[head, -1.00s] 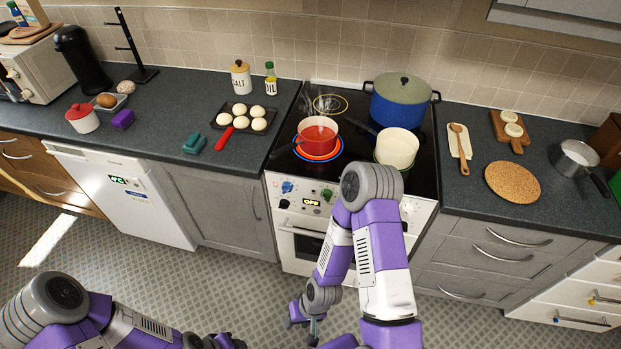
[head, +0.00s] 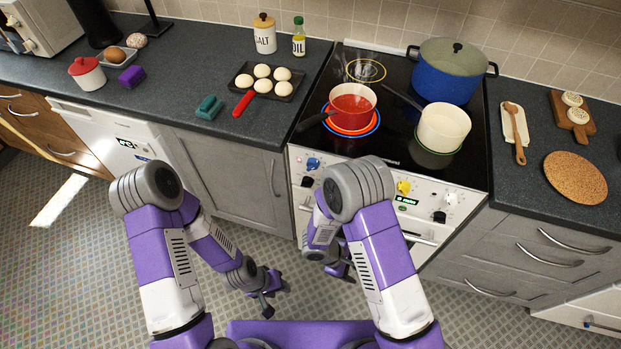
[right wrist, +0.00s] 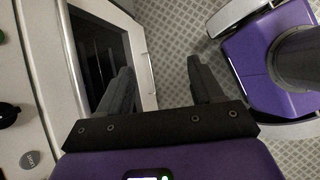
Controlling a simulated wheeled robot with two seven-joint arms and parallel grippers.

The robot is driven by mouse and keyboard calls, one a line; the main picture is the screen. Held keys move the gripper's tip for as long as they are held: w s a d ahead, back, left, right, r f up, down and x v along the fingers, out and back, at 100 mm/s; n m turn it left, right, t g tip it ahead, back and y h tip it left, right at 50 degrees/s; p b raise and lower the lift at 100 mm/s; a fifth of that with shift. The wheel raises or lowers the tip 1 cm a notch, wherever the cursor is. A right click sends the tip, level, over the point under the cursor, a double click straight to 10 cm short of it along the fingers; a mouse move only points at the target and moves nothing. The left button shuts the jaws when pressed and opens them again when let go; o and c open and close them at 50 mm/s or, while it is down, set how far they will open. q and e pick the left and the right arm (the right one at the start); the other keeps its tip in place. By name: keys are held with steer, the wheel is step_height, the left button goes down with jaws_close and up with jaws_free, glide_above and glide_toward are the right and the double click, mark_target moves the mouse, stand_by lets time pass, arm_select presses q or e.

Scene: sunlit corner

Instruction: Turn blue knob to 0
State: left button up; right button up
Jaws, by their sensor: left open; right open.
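The blue knob (head: 312,164) is on the left part of the white stove front, above a black knob. Its pointer setting is too small to read. My left gripper (head: 271,296) is open and empty, low over the floor in front of the grey cupboard, well below the knob. My right gripper (head: 347,268) is partly hidden behind my right arm in the head view, below the knob. In the right wrist view my right gripper (right wrist: 160,78) is open and empty, its fingers beside the oven door, apart from any knob.
The stove front also has a yellow knob (head: 403,187), a small display (head: 406,200) and a black knob (head: 439,216). A red pot (head: 353,100), a cream pot (head: 443,127) and a blue pot (head: 448,72) stand on the hob. The floor before the cupboards is free.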

steer(key=w+a+r+n+t+h+b, duration=0.1)
steer(key=w+t, duration=0.1)
steer(key=w, duration=0.2)
steer(key=w+a+r+n+t+h, duration=0.1)
steer(key=w+n+t, duration=0.1)
steer(key=w, duration=0.1)
steer(key=n+t+y+b, duration=0.1)
steer(key=n+t+b, duration=0.25)
steer(key=t, duration=0.95)
glide_toward(311, 169)
steer(key=w, duration=0.2)
arm_select(q)
step_height(311, 169, down, 6)
arm_select(e)
steer(key=shift+n, duration=0.35)
steer(key=x, duration=0.7)
steer(key=shift+d, duration=0.35)
steer(key=shift+c, duration=0.5)
steer(key=c, duration=1)
